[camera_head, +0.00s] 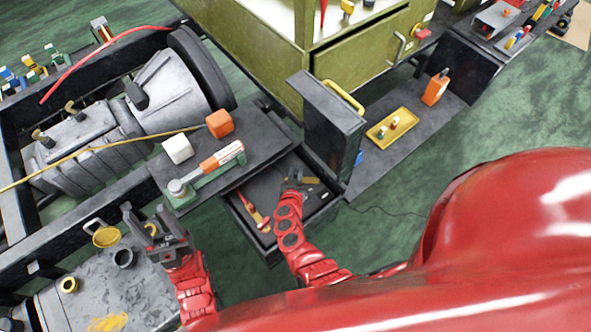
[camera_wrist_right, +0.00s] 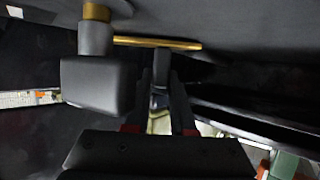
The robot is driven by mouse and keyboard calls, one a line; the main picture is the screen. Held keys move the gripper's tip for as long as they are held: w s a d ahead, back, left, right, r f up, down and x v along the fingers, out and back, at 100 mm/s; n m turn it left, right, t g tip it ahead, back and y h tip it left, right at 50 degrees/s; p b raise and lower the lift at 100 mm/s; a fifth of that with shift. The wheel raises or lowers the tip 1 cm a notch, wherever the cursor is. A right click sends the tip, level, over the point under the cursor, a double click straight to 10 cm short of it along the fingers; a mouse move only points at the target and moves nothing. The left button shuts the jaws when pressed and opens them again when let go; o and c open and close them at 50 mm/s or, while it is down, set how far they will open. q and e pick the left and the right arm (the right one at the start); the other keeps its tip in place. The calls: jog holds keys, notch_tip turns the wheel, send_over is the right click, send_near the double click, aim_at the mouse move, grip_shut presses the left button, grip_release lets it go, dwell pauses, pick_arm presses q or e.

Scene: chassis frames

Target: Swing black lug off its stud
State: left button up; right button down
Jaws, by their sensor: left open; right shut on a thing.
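My right gripper (camera_head: 293,184) reaches into the open dark tray (camera_head: 328,212) below the black shelf. In the right wrist view the right gripper (camera_wrist_right: 160,100) is shut on a narrow dark piece that appears to be the black lug (camera_wrist_right: 161,66). Its far end meets a thin brass bar (camera_wrist_right: 158,43). Left of it, apart from the fingers, is a brass stud (camera_wrist_right: 97,12) with a grey sleeve and a dark block (camera_wrist_right: 92,85). I cannot tell which stud the lug belongs to.
A red-handled tool (camera_head: 256,214) lies in the tray. The shelf (camera_head: 262,160) above holds an orange block, a white block and a green stand with an orange-and-white part. An upright dark panel (camera_head: 331,125) with a yellow handle rises behind the tray.

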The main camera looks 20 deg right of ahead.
jog(key=c, duration=0.8)
grip_release()
jog(key=shift+o, duration=0.2)
jog(key=shift+s+a+r, duration=0.2)
jog(key=shift+s+a, duration=0.05)
jog(key=shift+s, duration=0.15)
jog(key=v, duration=1.6)
jog(key=shift+s, duration=0.2)
